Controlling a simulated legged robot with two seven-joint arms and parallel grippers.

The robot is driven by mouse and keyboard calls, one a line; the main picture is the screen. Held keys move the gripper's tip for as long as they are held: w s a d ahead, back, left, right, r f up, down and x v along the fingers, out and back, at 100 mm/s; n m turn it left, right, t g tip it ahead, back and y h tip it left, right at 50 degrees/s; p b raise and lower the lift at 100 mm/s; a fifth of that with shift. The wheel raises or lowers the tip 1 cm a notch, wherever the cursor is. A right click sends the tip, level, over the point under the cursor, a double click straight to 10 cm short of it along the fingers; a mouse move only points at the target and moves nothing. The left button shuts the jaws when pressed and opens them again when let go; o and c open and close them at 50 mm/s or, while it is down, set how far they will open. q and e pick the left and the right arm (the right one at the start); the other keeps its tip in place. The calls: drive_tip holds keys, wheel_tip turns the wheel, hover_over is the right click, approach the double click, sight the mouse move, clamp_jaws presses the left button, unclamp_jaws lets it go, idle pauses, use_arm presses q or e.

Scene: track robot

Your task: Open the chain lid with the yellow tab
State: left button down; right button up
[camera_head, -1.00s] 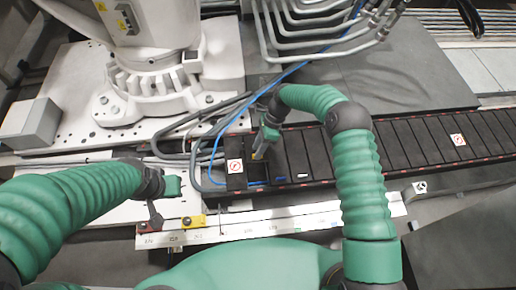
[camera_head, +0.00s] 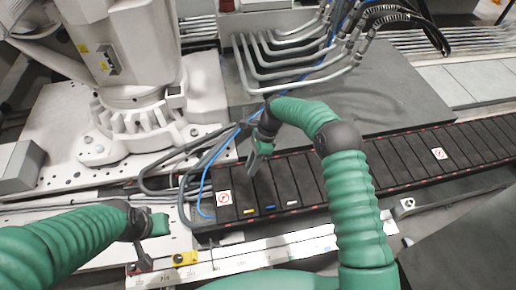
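The yellow tab (camera_head: 248,211) lies near the front edge of a dark lid on the black cable chain (camera_head: 400,160), right of the warning label. That lid looks flat and in line with the lids beside it. A blue tab (camera_head: 270,206) and a white tab (camera_head: 292,202) lie on the lids to its right. My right gripper (camera_head: 252,164) points down at the back edge of the chain, behind the yellow tab and apart from it. Its fingers are too small to tell their gap. My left gripper (camera_head: 160,224) is left of the chain, seen side-on, its fingers unclear.
A white robot base (camera_head: 135,120) stands behind on a drilled plate. Cables and a blue hose (camera_head: 206,195) run into the chain's left end. Bent grey pipes (camera_head: 290,55) rise behind. A white rail (camera_head: 230,262) with a yellow block (camera_head: 185,258) lies in front.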

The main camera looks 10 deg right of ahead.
drive_tip(key=p+v, duration=0.1)
drive_tip(key=v, duration=0.8)
drive_tip(key=shift+d+r, duration=0.2)
drive_tip(key=shift+r, duration=0.15)
drive_tip(key=shift+w, duration=0.1)
